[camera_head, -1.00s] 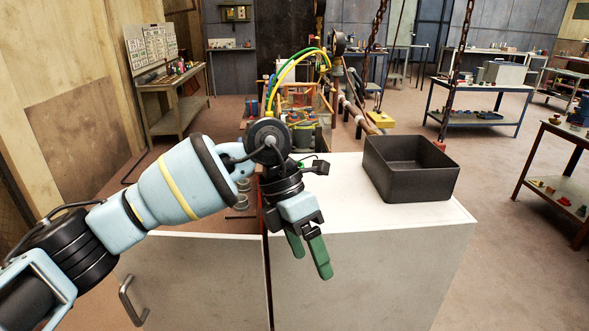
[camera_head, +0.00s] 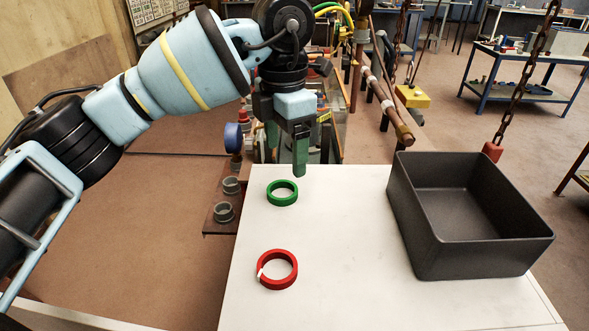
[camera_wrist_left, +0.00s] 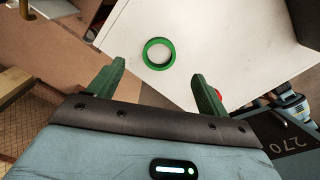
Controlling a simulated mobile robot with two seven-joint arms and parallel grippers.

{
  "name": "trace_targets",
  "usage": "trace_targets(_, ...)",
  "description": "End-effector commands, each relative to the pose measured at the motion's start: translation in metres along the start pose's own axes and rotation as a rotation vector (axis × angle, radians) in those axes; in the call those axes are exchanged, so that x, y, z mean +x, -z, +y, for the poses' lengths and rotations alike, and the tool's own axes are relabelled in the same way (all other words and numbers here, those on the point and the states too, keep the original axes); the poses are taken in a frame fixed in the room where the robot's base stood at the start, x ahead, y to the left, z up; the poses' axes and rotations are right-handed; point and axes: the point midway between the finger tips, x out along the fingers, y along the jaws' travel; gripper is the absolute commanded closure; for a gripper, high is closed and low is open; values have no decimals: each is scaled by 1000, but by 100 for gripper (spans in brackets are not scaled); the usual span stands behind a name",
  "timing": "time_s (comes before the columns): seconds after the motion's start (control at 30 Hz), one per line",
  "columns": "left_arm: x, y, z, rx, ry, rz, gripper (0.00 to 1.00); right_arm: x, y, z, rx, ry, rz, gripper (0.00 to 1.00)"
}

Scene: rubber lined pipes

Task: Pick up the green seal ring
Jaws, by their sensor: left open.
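The green seal ring (camera_head: 282,205) lies flat on the white tabletop near its far left edge. It also shows in the left wrist view (camera_wrist_left: 158,66), beyond the fingertips and roughly between them. My left gripper (camera_head: 300,172) has green fingers pointing down, above the table and just beyond the ring, not touching it. In the left wrist view its two fingers (camera_wrist_left: 158,76) stand apart with nothing between them. My right gripper is not in view.
A red ring (camera_head: 294,270) with a small white mark lies nearer on the same tabletop (camera_head: 350,290). A black open bin (camera_head: 470,262) stands at the right of the table and looks empty. Grey cups (camera_head: 224,212) sit on a low shelf at the left. The tabletop's middle is clear.

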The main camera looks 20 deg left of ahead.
Motion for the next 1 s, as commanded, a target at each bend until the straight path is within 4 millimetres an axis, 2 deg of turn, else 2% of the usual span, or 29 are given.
trace_targets(0.27,2,0,0,1,1,-1,22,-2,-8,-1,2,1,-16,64)
trace_targets(0.53,25,1,0,2,2,0,22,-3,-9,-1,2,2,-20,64)
trace_targets(0.77,30,1,0,1,1,0,22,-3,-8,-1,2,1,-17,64)
trace_targets(1.0,58,7,1,1,2,2,22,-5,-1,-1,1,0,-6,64)
